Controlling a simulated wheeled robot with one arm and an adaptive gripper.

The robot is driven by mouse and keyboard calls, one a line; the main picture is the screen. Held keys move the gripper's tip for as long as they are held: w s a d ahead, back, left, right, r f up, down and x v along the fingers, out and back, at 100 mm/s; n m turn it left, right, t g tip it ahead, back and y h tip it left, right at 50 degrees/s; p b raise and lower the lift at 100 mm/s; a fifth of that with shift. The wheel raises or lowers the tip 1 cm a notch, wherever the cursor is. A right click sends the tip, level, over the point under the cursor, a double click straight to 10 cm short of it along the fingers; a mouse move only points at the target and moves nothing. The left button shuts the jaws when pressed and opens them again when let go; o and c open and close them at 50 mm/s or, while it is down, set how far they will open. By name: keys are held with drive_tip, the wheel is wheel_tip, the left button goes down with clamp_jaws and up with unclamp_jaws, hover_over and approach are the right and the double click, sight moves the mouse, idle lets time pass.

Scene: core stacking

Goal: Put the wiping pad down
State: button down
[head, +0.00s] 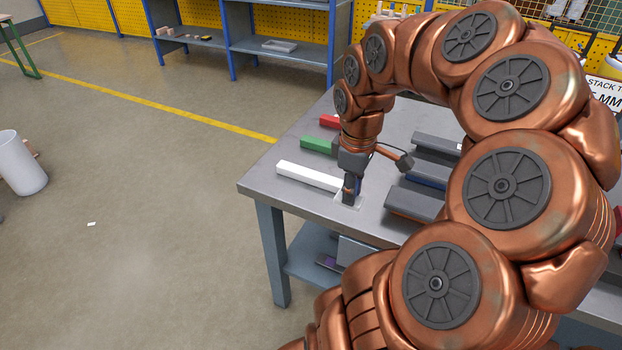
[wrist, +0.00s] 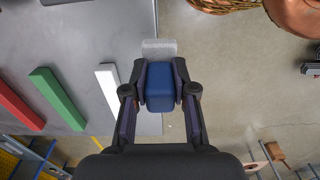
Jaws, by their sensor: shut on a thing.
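The wiping pad (wrist: 160,90) shows as a blue block in the wrist view. My gripper (wrist: 160,84) is shut on it, with one dark finger on each side. A pale grey speckled piece (wrist: 159,46) shows just beyond the blue block; I cannot tell if it is part of the pad. In the head view my gripper (head: 350,193) points down at the table's front edge, beside the near end of a white bar. It hides most of the pad there, and a pale patch (head: 341,199) shows around the fingertips. Contact with the table is unclear.
On the grey table (head: 268,187) lie a white bar (head: 308,177), a green bar (head: 316,145) and a red bar (head: 330,121), left of my gripper. Dark grey long pieces (head: 412,203) lie to the right. The table edge is close, with open floor beyond.

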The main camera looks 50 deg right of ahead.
drive_tip(key=shift+s+d, duration=0.1)
drive_tip(key=shift+s, duration=0.05)
drive_tip(key=shift+w+d, duration=0.15)
drive_tip(key=shift+w, duration=0.15)
drive_tip(key=w+d+p, duration=0.1)
drive_tip(key=w+d, duration=0.1)
drive_tip(key=w, duration=0.2)
drive_tip(key=w+d+f+p, duration=0.1)
drive_tip(key=w+d, duration=0.1)
drive_tip(key=w, duration=0.3)
drive_tip(key=w+d+p, duration=0.1)
drive_tip(key=w+d, duration=0.1)
drive_tip(key=w, duration=0.3)
drive_tip(key=shift+f+p, duration=0.25)
drive_tip(key=shift+p, duration=0.05)
drive_tip(key=shift+s+f+p, duration=0.1)
drive_tip(key=shift+f+p, duration=0.3)
drive_tip(key=shift+f, duration=1.35)
drive_tip(key=shift+f, duration=0.2)
drive_tip(key=c, duration=0.9)
unclamp_jaws()
drive_tip(key=shift+c, duration=0.2)
drive_tip(key=shift+r, duration=0.15)
wheel_tip(320, 180, up, 12)
drive_tip(key=b, duration=0.2)
drive_tip(key=shift+a+r, duration=0.1)
